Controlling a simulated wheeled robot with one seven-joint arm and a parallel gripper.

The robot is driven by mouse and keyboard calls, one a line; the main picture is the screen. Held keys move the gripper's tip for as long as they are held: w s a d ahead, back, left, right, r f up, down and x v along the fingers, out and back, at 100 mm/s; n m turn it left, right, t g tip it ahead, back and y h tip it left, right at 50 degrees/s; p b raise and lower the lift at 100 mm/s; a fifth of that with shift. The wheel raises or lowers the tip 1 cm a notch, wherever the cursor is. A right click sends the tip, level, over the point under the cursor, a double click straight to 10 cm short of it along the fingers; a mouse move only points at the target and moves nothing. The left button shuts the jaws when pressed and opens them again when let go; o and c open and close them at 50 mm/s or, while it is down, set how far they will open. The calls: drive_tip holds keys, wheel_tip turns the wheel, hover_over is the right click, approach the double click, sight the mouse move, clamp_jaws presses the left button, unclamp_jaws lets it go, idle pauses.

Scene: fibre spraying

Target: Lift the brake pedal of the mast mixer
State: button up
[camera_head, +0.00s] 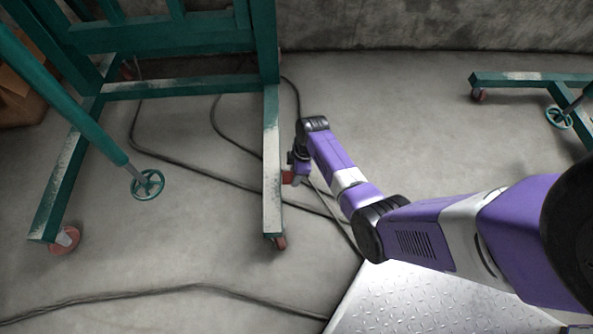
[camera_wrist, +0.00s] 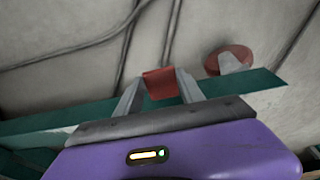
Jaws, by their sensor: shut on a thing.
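The mast mixer's green frame (camera_head: 187,86) stands on the left in the head view. Its right floor beam (camera_head: 271,170) runs toward me, and the same green beam crosses the wrist view (camera_wrist: 262,82). The red brake pedal (camera_head: 287,177) sticks out at the right side of that beam. In the wrist view the red pedal (camera_wrist: 160,83) sits between the two grey fingers of my gripper (camera_wrist: 159,88). The fingers are shut on it. In the head view the fingers are too small to make out at the end of my purple arm.
A red caster (camera_wrist: 229,60) shows beyond the beam in the wrist view. Other casters (camera_head: 64,240) and a green handwheel (camera_head: 147,184) are on the left. Black cables (camera_head: 180,174) lie on the concrete floor. Another green frame (camera_head: 530,79) stands at the right, with open floor between.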

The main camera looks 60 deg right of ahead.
drive_tip(key=shift+w+a+r+g+h+p, duration=0.25)
drive_tip(key=shift+r+g+h+p, duration=0.25)
drive_tip(key=shift+g+h, duration=0.4)
drive_tip(key=o, duration=1.4)
drive_tip(key=shift+c, duration=0.2)
wheel_tip(320, 180, up, 8)
drive_tip(key=p, duration=0.4)
drive_tip(key=shift+f, duration=0.1)
